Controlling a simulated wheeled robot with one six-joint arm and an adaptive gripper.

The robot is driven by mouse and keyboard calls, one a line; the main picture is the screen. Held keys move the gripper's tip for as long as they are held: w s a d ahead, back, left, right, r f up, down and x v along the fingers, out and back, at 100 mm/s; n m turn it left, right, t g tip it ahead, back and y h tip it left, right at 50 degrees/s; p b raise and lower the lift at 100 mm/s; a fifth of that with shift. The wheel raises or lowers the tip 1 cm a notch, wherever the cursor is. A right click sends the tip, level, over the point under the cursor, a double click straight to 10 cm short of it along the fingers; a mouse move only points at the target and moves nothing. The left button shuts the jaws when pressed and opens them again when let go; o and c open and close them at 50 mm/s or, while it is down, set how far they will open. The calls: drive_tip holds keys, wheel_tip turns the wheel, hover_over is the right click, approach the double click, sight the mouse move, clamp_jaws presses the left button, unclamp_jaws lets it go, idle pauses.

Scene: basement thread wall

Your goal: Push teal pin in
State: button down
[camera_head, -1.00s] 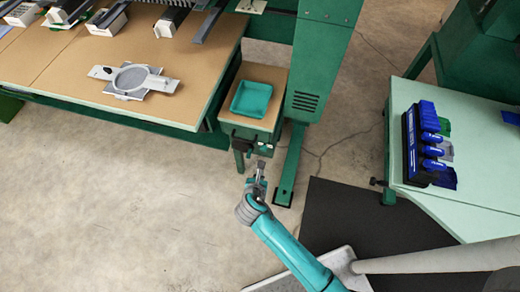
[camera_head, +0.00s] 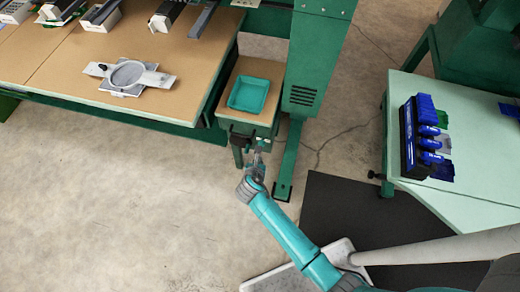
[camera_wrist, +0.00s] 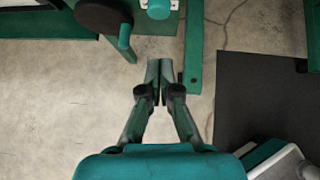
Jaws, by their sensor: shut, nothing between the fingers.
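A teal round pin (camera_wrist: 158,9) with a pale collar shows at the top edge of the wrist view, on the front of the small green bench unit. My gripper (camera_wrist: 166,68) is shut and empty. Its fingertips are below the pin in the wrist view, with a visible gap between them. In the head view my gripper (camera_head: 258,156) is just in front of the small unit, and the pin is too small or too covered there to tell apart.
A dark round knob (camera_wrist: 103,16) and a green lever (camera_wrist: 124,38) are left of the pin. A teal tray (camera_head: 248,95) sits on the small unit. A green upright stands right of it. Open floor lies left; a dark mat (camera_head: 345,205) lies right.

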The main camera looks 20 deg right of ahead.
sight(262, 143)
drive_tip(key=w+d+f, duration=0.1)
drive_tip(key=w+d, duration=0.2)
drive_tip(key=w, duration=0.2)
drive_tip(key=shift+w+f, duration=0.2)
drive_tip(key=shift+f, duration=0.2)
drive_tip(key=shift+d, duration=0.1)
